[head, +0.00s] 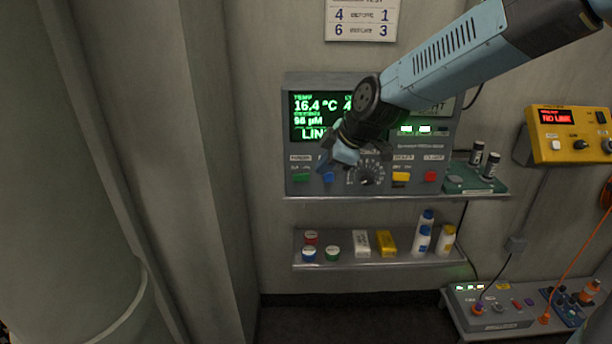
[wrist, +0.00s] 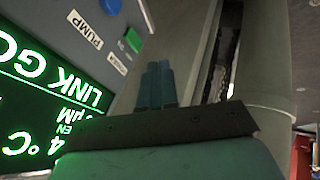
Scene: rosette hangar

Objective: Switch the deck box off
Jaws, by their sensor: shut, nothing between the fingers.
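A grey instrument box (head: 455,140) with a lit green screen (head: 305,118) stands on the upper shelf. Its front has a dial (head: 367,172) and green (head: 301,178), blue (head: 328,177), yellow (head: 400,177) and red (head: 430,176) controls. A yellow wall box (head: 570,150) at the right reads NO LINK in red and has a black switch (head: 601,117). I cannot read which box is named deck box. My gripper (head: 345,155) is in front of the grey box and hides part of it. Its fingers (wrist: 156,82) are shut and empty; the PUMP label (wrist: 84,30) shows beside them.
A green block with dark vials (head: 475,178) sits right of the grey box. The lower shelf (head: 300,246) holds jars, small boxes and bottles. A grey cabled unit (head: 490,310) stands at the lower right. A wide pillar (head: 90,150) fills the left.

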